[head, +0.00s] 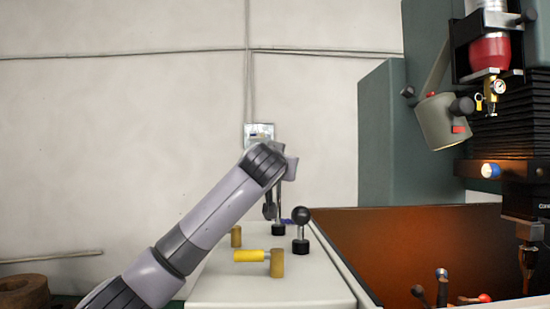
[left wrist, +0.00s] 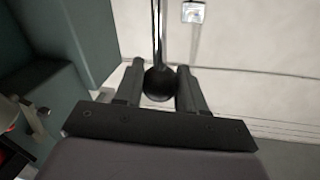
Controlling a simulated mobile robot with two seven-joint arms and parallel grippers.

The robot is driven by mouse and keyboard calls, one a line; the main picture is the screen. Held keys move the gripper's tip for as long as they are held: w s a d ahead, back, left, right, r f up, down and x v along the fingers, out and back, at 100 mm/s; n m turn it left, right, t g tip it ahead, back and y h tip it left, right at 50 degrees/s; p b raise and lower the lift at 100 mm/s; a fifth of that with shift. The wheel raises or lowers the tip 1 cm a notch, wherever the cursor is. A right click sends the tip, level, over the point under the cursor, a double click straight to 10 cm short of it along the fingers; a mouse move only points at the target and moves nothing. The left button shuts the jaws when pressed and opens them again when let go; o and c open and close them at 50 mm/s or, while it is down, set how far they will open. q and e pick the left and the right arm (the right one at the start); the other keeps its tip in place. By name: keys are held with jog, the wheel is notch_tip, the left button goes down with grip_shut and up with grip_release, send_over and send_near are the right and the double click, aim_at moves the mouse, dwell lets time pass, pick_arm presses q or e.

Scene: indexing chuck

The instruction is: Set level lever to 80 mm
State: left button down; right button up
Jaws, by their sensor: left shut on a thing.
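A lever stands at the back of the pale housing (head: 255,287), its metal rod (head: 279,195) rising from a black base (head: 278,229). Its upper end is hidden behind my left wrist in the head view. In the left wrist view my left gripper (left wrist: 160,82) is shut on a black ball knob (left wrist: 159,86), one finger on each side, with the rod running up the picture from it. The lever's scale or marks cannot be read. My right gripper is in neither view.
A second lever with a black ball (head: 301,215) stands upright just right of the held one. A yellow handle (head: 250,255) lies in front. An orange-brown tray (head: 385,245) and a machine with a grey lamp (head: 443,121) are on the right.

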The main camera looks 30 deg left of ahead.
pick_arm(q)
jog(key=c, duration=0.7)
grip_release()
jog(key=b+v, duration=0.3)
jog(key=v, duration=0.4)
jog(key=shift+d, duration=0.1)
